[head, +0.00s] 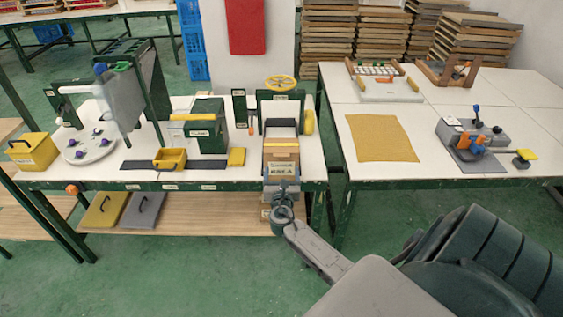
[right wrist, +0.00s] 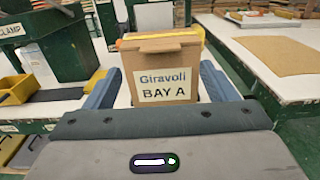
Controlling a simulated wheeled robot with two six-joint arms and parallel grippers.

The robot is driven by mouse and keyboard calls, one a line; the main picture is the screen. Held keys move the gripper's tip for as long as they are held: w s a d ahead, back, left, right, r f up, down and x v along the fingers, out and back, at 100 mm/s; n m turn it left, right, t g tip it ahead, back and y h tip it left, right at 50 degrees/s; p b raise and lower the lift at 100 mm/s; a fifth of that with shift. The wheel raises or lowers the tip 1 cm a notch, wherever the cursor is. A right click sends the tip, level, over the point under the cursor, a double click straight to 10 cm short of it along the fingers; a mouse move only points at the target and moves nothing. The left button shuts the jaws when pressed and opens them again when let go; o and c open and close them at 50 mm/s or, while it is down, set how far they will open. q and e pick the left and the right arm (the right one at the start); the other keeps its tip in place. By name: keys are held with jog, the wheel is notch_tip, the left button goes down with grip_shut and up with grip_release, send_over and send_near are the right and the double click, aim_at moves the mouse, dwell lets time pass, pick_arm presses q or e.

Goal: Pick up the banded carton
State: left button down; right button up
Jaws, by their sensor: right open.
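The banded carton (right wrist: 160,50) is a brown box with a white label reading "Giravoli BAY A" and a yellow strip along its top. It stands upright on the left-hand bench, near the front edge, and also shows in the head view (head: 282,151). My right gripper (right wrist: 161,80) is open. Its two blue-grey fingers stand on either side of the carton, with a visible gap at each side. In the head view my right gripper (head: 284,186) is in front of the carton and hides its lower part. My left gripper is not in view.
Behind the carton is a green frame with a yellow handwheel (head: 281,82). A green clamp box (head: 207,128) and a yellow bin (head: 171,158) stand to its left. A gap separates this bench from the right-hand table, which bears a yellow mat (head: 381,138).

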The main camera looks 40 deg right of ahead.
jog(key=shift+b+v, duration=0.45)
jog(key=shift+v, duration=2.2)
